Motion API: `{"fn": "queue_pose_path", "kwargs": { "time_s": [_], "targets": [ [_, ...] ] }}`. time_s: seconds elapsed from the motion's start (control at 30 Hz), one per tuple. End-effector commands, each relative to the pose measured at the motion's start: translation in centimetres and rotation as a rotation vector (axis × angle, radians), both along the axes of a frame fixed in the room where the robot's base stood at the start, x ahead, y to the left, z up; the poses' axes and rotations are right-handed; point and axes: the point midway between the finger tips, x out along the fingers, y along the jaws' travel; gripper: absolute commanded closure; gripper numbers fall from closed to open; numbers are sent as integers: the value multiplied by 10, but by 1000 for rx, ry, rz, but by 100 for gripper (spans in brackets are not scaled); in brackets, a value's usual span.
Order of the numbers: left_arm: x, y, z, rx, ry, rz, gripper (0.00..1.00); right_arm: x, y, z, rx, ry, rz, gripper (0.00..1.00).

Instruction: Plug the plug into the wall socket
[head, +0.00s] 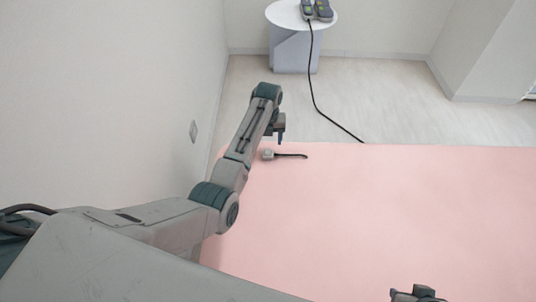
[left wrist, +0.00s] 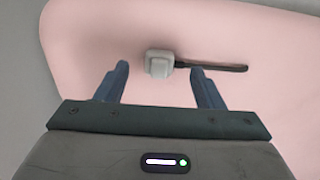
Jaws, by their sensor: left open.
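The plug (head: 267,154) is a small pale grey block with a short dark cable end, lying on the pink surface near its far left corner. In the left wrist view the plug (left wrist: 158,64) sits ahead of and between my fingertips, with its dark cable running right. My left gripper (head: 280,138) is open and empty, above the surface close to the plug; its two blue fingers also show in the left wrist view (left wrist: 162,80). The wall socket (head: 193,131) is a small grey plate on the left wall. Part of my right gripper (head: 417,293) shows at the bottom edge; its fingers are hidden.
The pink table top (head: 380,215) is otherwise clear. Beyond it a round white side table (head: 288,15) holds a device (head: 323,11) and a handset. A black cable (head: 316,98) runs from there down to the table's far edge. The left wall is close to my left arm.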

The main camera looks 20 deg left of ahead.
Motion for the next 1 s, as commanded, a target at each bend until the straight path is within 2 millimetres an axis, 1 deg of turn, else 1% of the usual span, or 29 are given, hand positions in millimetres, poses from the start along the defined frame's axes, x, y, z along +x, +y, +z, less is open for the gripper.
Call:
{"fn": "queue_pose_path", "kwargs": {
  "time_s": [0.07, 0.17, 0.4, 0.5, 0.87, 0.9, 0.97, 1.0],
  "targets": [
    [0, 0, 0, 0, 0, 0, 38, 0, 0, 0, 0, 0, 0, 64],
    [-1, 0, -7, 0, 2, 0, 38, 1, 1, -2, 4, -6, 1, 64],
    [-4, -1, -44, 0, 3, 0, 38, 6, 7, -11, 36, -65, 3, 64],
    [-4, -1, -51, 1, 1, 0, 38, 7, 9, -11, 45, -84, 3, 64],
    [-4, -1, -52, 0, 0, 0, 38, 8, 9, -11, 48, -88, 4, 64],
    [-4, -1, -52, 0, 0, 0, 42, 8, 9, -11, 48, -88, 4, 64],
    [-4, -1, -52, 0, 0, 0, 54, 8, 9, -11, 48, -88, 4, 64],
    [-4, -1, -52, 0, 0, 0, 62, 8, 9, -11, 48, -87, 4, 64]
  ]
}}
